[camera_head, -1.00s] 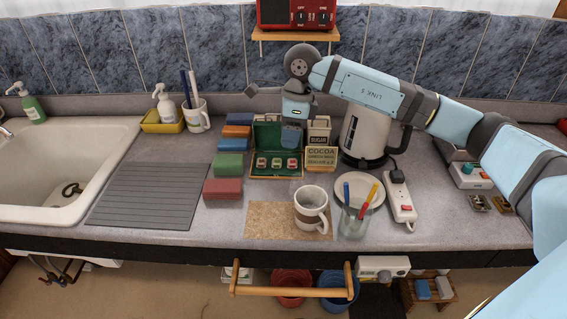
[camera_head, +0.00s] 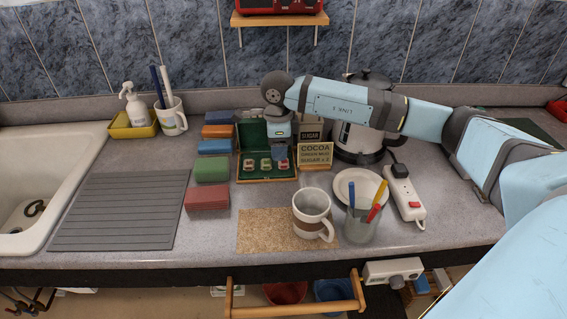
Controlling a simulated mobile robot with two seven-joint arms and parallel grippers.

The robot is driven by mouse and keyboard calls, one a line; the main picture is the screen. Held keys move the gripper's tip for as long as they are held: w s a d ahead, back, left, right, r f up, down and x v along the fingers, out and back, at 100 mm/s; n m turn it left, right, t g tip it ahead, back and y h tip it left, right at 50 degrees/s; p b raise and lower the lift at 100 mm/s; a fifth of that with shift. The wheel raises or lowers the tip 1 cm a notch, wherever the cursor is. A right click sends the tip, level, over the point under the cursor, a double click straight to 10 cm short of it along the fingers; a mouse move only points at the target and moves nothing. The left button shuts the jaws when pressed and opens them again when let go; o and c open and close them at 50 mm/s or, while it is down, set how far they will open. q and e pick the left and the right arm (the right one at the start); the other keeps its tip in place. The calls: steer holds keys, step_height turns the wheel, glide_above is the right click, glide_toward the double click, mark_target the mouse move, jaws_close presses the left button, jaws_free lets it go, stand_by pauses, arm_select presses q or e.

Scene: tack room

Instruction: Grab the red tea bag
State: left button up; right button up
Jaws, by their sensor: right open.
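The open green tea box (camera_head: 243,176) stands on the counter near the middle, with a few small packets in its compartments. The leftmost packet (camera_head: 249,165) looks reddish with a pale part, and the rightmost (camera_head: 282,164) also has some red, so I cannot tell for certain which is the red tea bag. My right gripper (camera_head: 279,153) is open and points down over the right part of the box, covering part of its lid. I cannot tell its height above the packets. My left gripper is not in view.
In front are a mug (camera_head: 309,208), a glass with spoons (camera_head: 360,228), a plate (camera_head: 344,182) and a power strip (camera_head: 404,196). The grey drainer (camera_head: 120,212) is bare.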

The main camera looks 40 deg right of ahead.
mark_target(284, 164)
step_height(284, 164, down, 5)
steer(key=shift+w+d+f+p, duration=0.1)
steer(key=shift+w+d+p, duration=0.05)
steer(key=shift+p, duration=0.25)
steer(key=c, duration=0.7)
steer(key=shift+r, duration=0.2)
